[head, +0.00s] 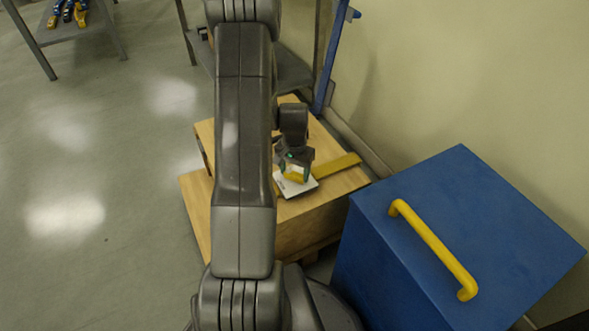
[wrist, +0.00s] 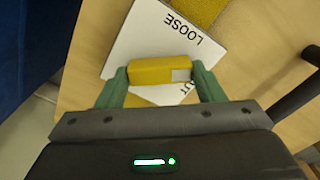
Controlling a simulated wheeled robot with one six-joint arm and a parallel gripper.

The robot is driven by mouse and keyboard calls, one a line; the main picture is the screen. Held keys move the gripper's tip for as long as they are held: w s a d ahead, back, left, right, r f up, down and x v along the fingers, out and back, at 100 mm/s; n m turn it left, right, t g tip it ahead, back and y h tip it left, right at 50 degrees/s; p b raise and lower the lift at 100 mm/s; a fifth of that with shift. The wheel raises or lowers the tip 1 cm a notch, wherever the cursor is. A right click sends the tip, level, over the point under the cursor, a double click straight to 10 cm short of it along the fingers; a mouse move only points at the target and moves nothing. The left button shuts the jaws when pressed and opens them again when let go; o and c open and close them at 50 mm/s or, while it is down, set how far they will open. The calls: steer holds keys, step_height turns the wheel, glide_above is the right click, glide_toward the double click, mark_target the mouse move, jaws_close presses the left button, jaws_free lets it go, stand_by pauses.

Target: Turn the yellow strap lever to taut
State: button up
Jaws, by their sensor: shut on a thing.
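The yellow strap lever (wrist: 158,70) lies between the green fingertips of my gripper (wrist: 160,82) in the wrist view, and the jaws are shut on it. It lies over a white plate (wrist: 130,42) that carries the word LOOSE at its far side. A second word at the near side is mostly hidden by the lever and my gripper. In the head view my gripper (head: 296,171) reaches down to the white plate (head: 301,187) on a wooden crate (head: 325,190). A yellow strap (head: 338,166) runs across the crate top.
A blue cabinet (head: 400,265) with a yellow handle (head: 433,247) stands close to the right of the crate. A blue post (head: 333,55) and the wall are behind it. A shelf with tools (head: 70,12) is at the far left. Open floor lies left.

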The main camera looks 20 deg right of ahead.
mark_target(294, 174)
steer(key=m, duration=0.3)
steer(key=shift+m, duration=0.3)
steer(key=shift+m+p, duration=0.45)
steer(key=shift+m, duration=1.35)
steer(key=o, duration=1)
steer(key=shift+r, duration=0.15)
step_height(294, 174, up, 14)
steer(key=p, duration=0.4)
steer(key=shift+f, duration=0.2)
steer(key=shift+f, duration=0.15)
